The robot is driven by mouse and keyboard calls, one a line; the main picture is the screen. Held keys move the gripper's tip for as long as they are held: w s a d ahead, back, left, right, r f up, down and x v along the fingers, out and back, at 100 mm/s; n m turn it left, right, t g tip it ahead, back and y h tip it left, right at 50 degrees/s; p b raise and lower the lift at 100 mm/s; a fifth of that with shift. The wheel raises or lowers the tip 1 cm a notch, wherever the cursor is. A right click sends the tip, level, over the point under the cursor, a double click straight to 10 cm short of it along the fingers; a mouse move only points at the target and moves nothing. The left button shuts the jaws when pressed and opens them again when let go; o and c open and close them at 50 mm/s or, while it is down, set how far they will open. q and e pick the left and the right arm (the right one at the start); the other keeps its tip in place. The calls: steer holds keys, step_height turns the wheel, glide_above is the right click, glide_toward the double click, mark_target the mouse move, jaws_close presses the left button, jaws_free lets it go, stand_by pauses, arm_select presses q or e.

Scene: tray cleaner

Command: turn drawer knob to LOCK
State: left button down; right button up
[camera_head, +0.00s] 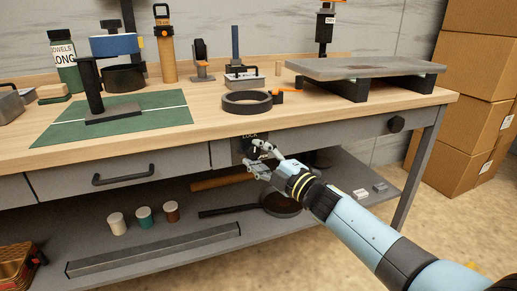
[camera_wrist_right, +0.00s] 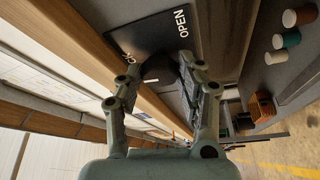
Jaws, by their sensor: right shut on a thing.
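The dark drawer knob (camera_wrist_right: 160,68) sits on a black plate (camera_wrist_right: 125,38) on the bench's drawer front. In the right wrist view the plate shows the word OPEN, and a second label is partly covered by a finger. My left gripper is out of view.
A drawer with a black bar handle (camera_head: 123,174) lies left of the plate, and another dark knob (camera_head: 396,124) lies right. The lower shelf holds a pan (camera_head: 280,204), small cups (camera_head: 144,217) and a grey bar (camera_head: 155,249). Cardboard boxes (camera_head: 470,110) stand at right.

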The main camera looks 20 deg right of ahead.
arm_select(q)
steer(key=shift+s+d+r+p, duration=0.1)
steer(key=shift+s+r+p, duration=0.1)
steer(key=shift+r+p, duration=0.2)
arm_select(e)
steer(key=shift+n+g, duration=0.3)
steer(key=shift+n, duration=0.3)
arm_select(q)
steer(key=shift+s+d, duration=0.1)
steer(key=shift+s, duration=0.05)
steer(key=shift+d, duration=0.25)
arm_select(e)
steer(key=shift+f, duration=0.1)
steer(key=o, duration=1.1)
steer(key=shift+o, duration=0.2)
steer(key=shift+s, duration=0.2)
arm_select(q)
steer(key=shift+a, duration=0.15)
arm_select(e)
steer(key=v, duration=1.1)
steer(key=shift+s+d, duration=0.2)
steer(key=shift+s, duration=0.05)
